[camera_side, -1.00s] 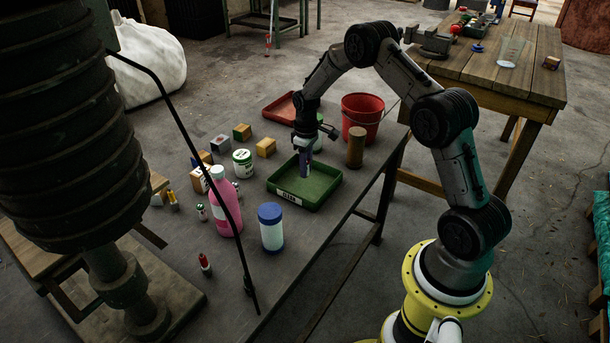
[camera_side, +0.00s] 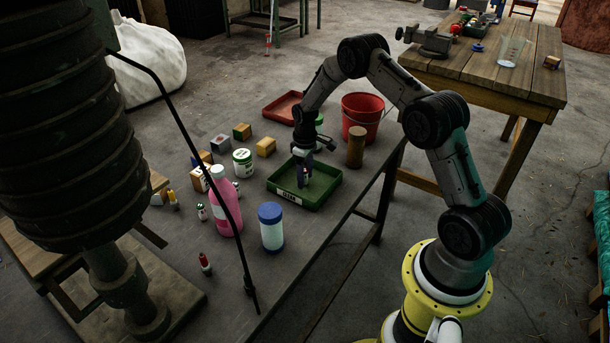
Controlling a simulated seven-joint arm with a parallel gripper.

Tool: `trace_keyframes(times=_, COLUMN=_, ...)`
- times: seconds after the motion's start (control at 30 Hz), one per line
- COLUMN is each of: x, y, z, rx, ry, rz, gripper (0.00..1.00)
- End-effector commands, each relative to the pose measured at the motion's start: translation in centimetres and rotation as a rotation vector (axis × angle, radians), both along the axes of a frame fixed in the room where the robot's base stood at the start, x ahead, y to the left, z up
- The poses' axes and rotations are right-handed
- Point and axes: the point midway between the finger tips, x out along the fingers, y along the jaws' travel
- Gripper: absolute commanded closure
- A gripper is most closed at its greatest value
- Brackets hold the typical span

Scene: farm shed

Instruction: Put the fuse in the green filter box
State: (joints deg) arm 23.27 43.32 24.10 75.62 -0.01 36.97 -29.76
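The green filter box (camera_side: 323,196) is a shallow open tray with a white label on its front wall, standing on the dark table in the side view. Dark, bluish-purple parts show at the fingertips. At this size I cannot tell fingers from a held piece, or whether the gripper is open. I cannot make out the fuse for certain.
A pink bottle (camera_side: 226,208), a blue-lidded jar (camera_side: 271,231) and a green-lidded white tin (camera_side: 243,164) stand left of the tray. A red tray (camera_side: 281,108) lies behind.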

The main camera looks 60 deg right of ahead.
Motion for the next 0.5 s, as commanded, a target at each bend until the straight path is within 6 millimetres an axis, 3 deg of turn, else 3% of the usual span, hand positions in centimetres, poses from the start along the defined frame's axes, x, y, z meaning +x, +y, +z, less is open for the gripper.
trace_keyframes(times=0.27, x=0.0, y=0.0, z=0.2, rx=-0.001, ry=-0.001, rz=0.0, gripper=0.43)
trace_keyframes(times=0.5, x=0.1, y=0.0, z=3.3, rx=-0.002, ry=-0.004, rz=0.0, gripper=0.43)
